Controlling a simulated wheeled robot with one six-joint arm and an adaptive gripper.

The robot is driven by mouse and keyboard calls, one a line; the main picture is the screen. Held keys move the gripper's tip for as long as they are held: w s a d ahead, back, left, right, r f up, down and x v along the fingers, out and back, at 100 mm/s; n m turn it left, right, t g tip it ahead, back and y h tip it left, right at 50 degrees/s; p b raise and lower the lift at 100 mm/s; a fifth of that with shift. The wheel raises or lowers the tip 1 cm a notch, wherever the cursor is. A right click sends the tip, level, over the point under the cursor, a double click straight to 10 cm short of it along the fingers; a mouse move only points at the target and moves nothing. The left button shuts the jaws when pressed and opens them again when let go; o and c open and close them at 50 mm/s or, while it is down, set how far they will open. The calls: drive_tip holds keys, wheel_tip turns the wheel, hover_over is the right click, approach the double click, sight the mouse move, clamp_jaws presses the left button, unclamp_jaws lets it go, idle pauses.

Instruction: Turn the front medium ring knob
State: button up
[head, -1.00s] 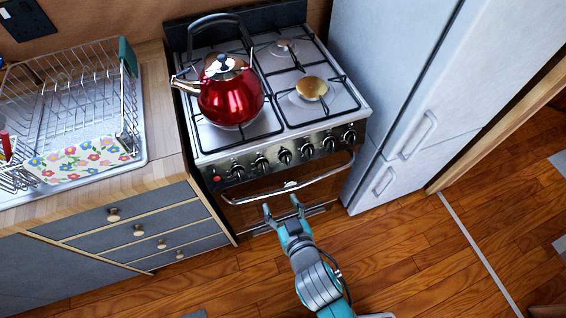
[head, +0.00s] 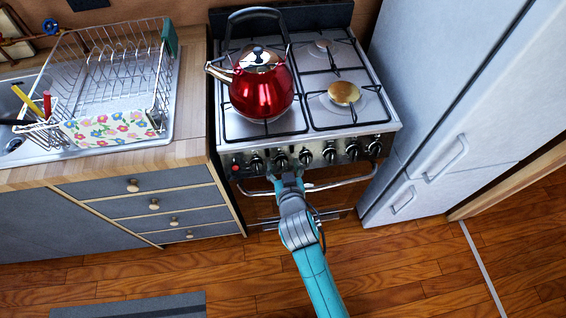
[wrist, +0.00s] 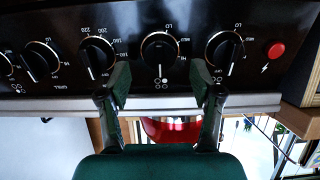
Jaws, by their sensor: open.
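A row of black stove knobs with silver rims runs along the front panel of the stove. In the wrist view, one knob (wrist: 160,53) with LO, MED and HI marks and a small burner symbol sits centred between and beyond my fingertips; it is second from the left in the head view (head: 281,160). Its pointer line looks about vertical. My gripper (wrist: 160,82) is open, with a finger on either side below this knob, seemingly not touching it. In the head view my gripper (head: 286,180) is at the panel's lower edge. Which ring each knob serves is too small to read.
The oven handle bar (head: 335,185) crosses just below the knobs. A red kettle (head: 262,88) stands on the left of the hob. A red button (wrist: 277,50) is beside the end knob. The fridge (head: 440,110) stands right, the counter (head: 190,140) left.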

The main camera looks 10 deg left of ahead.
drive_tip(key=shift+x, duration=0.9)
drive_tip(key=c, duration=1.1)
drive_tip(key=shift+c, duration=0.2)
